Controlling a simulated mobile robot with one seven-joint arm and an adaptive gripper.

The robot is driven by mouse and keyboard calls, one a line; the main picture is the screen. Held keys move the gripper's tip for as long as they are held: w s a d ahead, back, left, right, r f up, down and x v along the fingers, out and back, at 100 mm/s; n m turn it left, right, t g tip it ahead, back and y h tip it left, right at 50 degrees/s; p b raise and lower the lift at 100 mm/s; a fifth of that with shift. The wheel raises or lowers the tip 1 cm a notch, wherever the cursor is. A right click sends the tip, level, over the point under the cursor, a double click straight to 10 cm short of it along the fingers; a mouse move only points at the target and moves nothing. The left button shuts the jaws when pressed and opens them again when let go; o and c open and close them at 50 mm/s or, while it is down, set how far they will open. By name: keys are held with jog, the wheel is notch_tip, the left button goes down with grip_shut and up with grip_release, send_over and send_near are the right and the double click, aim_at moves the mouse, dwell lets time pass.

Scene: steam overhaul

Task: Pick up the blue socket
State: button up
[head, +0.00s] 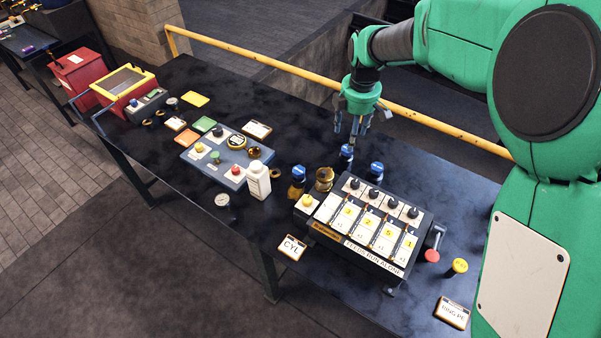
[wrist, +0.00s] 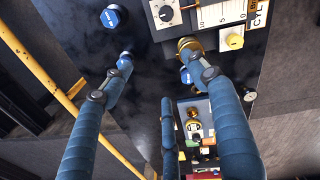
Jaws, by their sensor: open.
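Three blue-topped cylindrical pieces that look like sockets stand on the dark bench. One (head: 346,152) is just below my gripper, one (head: 376,170) is behind the black control box, and one (head: 298,173) is left of a brass fitting (head: 324,179). I cannot tell which one the task means. My gripper (head: 350,134) is open and empty above the bench, pointing down. In the wrist view its blue fingers (wrist: 158,75) are wide apart. One blue top (wrist: 113,16) shows clear there; another (wrist: 126,56) is partly hidden by the left fingertip.
The control box (head: 365,228) with knobs and numbered cards stands in front of my gripper. A blue-grey button panel (head: 214,160), a white bottle (head: 258,180) and small tags lie to the left. A yellow rail (head: 270,62) runs along the back edge.

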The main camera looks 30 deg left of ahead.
aim_at(300, 169)
jog(key=s+a+f+n, duration=0.1)
jog(key=a+f+n, duration=0.1)
jog(key=a+f, duration=0.2)
jog(key=s+a+f+n+p, duration=0.1)
jog(key=a+f+n, duration=0.1)
jog(key=a+f, duration=0.3)
jog(key=s+a+f+n+g, duration=0.1)
jog(key=a+f+n, duration=0.1)
jog(key=a+f, duration=0.3)
jog(key=shift+s+a+f+h, duration=0.15)
jog(key=shift+s+a+h, duration=0.05)
jog(key=shift+a, duration=0.3)
jog(key=shift+s+a+f+h, duration=0.1)
jog(key=shift+s+a+h, duration=0.1)
jog(key=shift+a, duration=0.3)
jog(key=shift+f, duration=4.25)
jog(key=shift+f, duration=0.15)
jog(key=shift+s+d+f, duration=0.1)
jog(key=shift+f, duration=2.35)
grip_shut()
